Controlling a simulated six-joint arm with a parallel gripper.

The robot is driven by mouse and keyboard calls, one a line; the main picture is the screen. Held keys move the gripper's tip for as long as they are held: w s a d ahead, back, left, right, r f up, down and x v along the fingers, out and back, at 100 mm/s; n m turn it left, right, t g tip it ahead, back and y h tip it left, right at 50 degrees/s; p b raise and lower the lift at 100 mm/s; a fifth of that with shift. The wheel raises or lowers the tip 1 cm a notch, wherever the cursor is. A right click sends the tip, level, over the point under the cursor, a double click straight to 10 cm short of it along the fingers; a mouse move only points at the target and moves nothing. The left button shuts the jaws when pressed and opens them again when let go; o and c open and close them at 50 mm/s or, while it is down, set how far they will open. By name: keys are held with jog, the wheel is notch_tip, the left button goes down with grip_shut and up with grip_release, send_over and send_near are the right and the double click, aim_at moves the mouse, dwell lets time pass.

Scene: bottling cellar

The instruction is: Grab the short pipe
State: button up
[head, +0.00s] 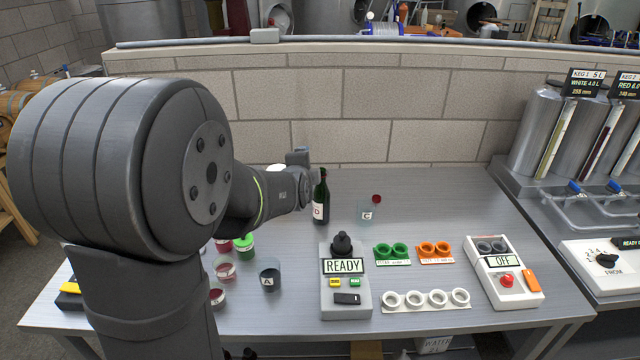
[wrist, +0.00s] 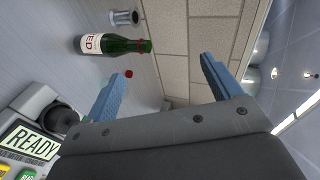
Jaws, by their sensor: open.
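A short grey metal cylinder with flared ends (wrist: 125,17), which looks like the short pipe, is at the top of the wrist view, close to the bottle. I cannot make it out in the head view, where my arm covers much of that area. My gripper (wrist: 163,68) is open and nothing shows between its blue fingers. The cylinder lies outside them, apart from the nearer finger. In the head view my gripper (head: 302,172) is at the back of the table, just left of the bottle, partly hidden by my wrist.
A dark green bottle (head: 321,200) stands close to my gripper; it also shows in the wrist view (wrist: 115,45). The brick wall (head: 400,110) rises behind. A READY box (head: 345,285) stands in front.

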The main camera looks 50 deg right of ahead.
jog(key=w+d+n+g+y, duration=0.55)
jog(key=w+d+n, duration=0.65)
jog(key=d+n, duration=0.35)
jog(key=shift+n+t+y, duration=0.25)
jog(key=shift+t, duration=0.2)
jog(key=shift+s+a+f+x, duration=0.2)
jog(key=shift+a+x, duration=0.1)
jog(key=shift+x, duration=2.95)
jog(key=shift+s+a+f+x, duration=0.25)
jog(key=shift+a+x, duration=0.1)
jog(key=shift+x, duration=2.85)
jog(key=shift+s+a+f+x, duration=0.2)
jog(key=shift+a+x, duration=0.1)
jog(key=shift+x, duration=3.9)
jog(key=c, duration=1.2)
